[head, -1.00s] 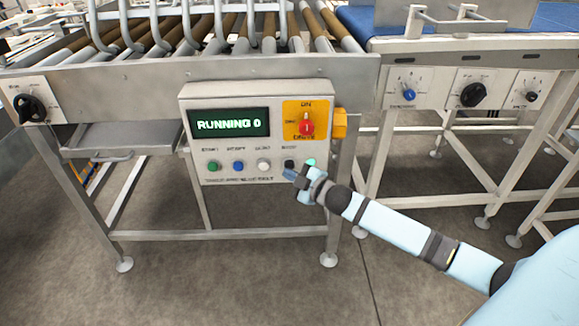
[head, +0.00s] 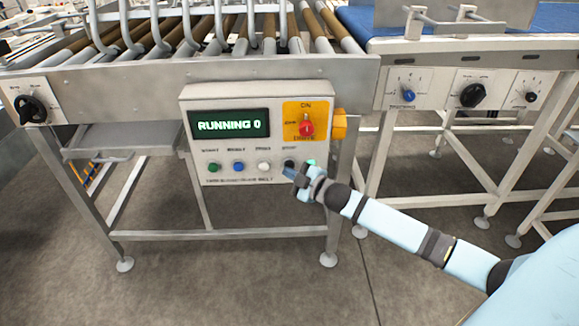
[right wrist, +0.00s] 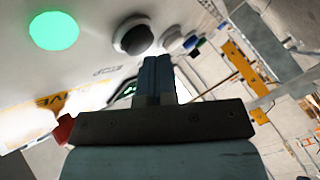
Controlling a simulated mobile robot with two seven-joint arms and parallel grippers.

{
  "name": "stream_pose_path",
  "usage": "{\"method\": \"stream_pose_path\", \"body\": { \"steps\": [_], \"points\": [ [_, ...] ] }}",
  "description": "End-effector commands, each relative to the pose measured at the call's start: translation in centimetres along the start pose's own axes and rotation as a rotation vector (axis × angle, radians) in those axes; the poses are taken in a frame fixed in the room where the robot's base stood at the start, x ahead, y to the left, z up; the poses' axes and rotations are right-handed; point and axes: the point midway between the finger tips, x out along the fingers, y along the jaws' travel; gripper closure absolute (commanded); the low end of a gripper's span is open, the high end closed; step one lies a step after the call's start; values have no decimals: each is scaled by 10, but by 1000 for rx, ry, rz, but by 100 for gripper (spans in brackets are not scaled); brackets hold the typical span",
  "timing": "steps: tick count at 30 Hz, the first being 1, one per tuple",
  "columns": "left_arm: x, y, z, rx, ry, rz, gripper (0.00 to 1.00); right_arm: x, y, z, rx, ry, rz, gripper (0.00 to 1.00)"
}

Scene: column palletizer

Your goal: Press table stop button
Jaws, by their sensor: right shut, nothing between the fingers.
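The control box (head: 217,93) on the front of the roller table has a row of buttons. The black stop button (head: 289,164) is right of the white one, with a lit green lamp (head: 311,163) to its right. My right gripper (head: 289,173) is shut and empty, its tips just below the black button and partly over its lower edge. In the right wrist view the black button (right wrist: 133,37) is just left of the shut fingers (right wrist: 158,67), with the lit green lamp (right wrist: 54,31) further left. Whether the tips touch the box is unclear. My left gripper is out of view.
The display (head: 229,124) reads "RUNNING 0". Green (head: 213,167), blue (head: 238,167) and white (head: 264,167) buttons sit to the left. A red switch (head: 306,128) on a yellow plate is above the stop button. A neighbouring table with knobs (head: 473,95) stands at right.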

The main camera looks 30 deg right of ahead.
Motion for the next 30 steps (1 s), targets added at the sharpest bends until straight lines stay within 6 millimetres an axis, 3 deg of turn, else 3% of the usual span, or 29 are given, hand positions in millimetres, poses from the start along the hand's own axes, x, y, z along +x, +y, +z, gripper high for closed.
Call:
{"method": "stream_pose_path", "body": {
  "steps": [30],
  "points": [
    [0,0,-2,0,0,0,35,7,5,5,0,0,1,100]
  ]
}}
